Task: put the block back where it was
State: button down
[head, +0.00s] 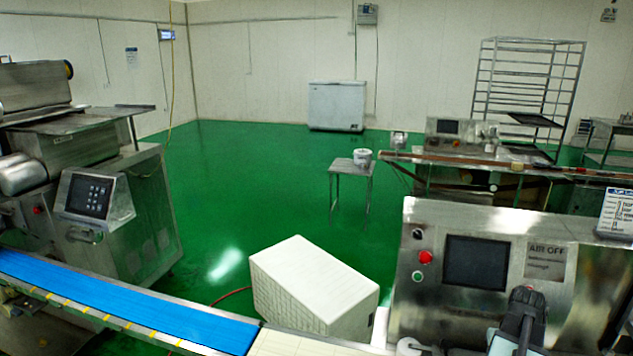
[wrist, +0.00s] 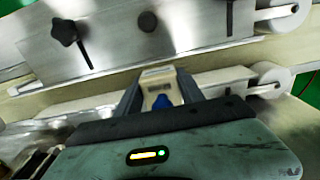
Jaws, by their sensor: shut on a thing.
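In the wrist view my gripper (wrist: 160,84) has its two dark fingers on either side of a small beige block (wrist: 157,77) with a blue patch at its near end. The gripper is shut on it. Beyond the fingers is a pale belt strip (wrist: 105,88) between steel plates. I cannot tell whether the block touches the strip. In the head view, part of my arm is at the bottom right, in front of the steel machine; the block cannot be made out there.
The steel machine (head: 475,262) with a dark screen and red button stands close at right. White rollers (wrist: 272,78) and a black knob (wrist: 64,32) lie near the gripper. A blue conveyor (head: 120,300) and a white box (head: 315,285) are to the left. Green floor (head: 250,170) is open behind.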

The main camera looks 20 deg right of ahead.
notch_tip(320, 180, up, 8)
jog(key=p, duration=0.7)
jog(key=shift+f, duration=0.15)
notch_tip(320, 180, down, 8)
jog(key=b, duration=0.7)
notch_tip(320, 180, up, 8)
jog(key=p, duration=0.7)
notch_tip(320, 180, down, 8)
jog(key=b, duration=0.7)
notch_tip(320, 180, up, 8)
jog(key=p, duration=0.7)
jog(key=shift+p, duration=0.3)
notch_tip(320, 180, down, 8)
jog(key=b, duration=0.8)
notch_tip(320, 180, up, 8)
jog(key=p, duration=0.8)
jog(key=shift+r, duration=0.2)
notch_tip(320, 180, down, 8)
jog(key=b, duration=0.8)
jog(key=shift+f, duration=0.1)
jog(key=shift+r+p, duration=3.9)
notch_tip(320, 180, down, 8)
jog(key=b, duration=0.7)
jog(key=shift+r+b, duration=0.1)
jog(key=shift+b, duration=0.3)
jog(key=shift+r, duration=0.1)
